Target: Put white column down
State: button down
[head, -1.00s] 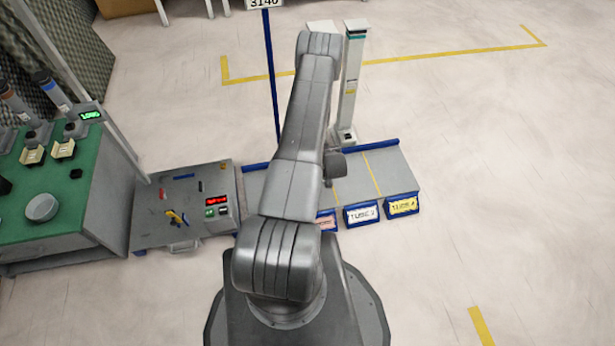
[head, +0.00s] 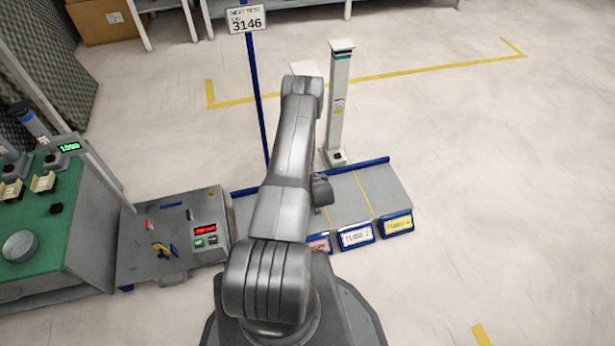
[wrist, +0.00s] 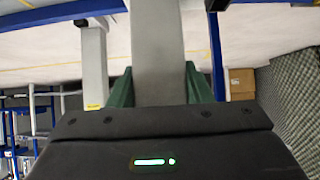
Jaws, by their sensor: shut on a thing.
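My gripper (wrist: 159,85) shows in the wrist view, its green fingers shut on a pale white column (wrist: 157,45) that runs between them. In the head view, the gripper is hidden behind my arm. Only a pale top (head: 303,68), likely of the held column, shows above the arm there. Whether its foot touches anything is hidden. A second white column (head: 338,110) stands upright at the back edge of the grey tray (head: 385,188), right of my arm. It also shows left of the held one in the wrist view (wrist: 95,65), apart from it.
A blue post with a numbered sign (head: 247,19) rises left of my arm. A grey control box (head: 172,240) and a green-topped bench (head: 45,225) stand left. The floor to the right is clear.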

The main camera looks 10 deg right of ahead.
jog(key=shift+w+f, duration=0.1)
jog(key=shift+f, duration=1.05)
jog(key=shift+f+b, duration=0.15)
jog(key=shift+b, duration=0.25)
jog(key=c, duration=0.7)
grip_release()
jog(key=shift+r+p, duration=0.2)
jog(key=shift+p, duration=0.1)
jog(key=p+v, duration=0.2)
jog(key=v, duration=1)
jog(key=shift+f, duration=0.1)
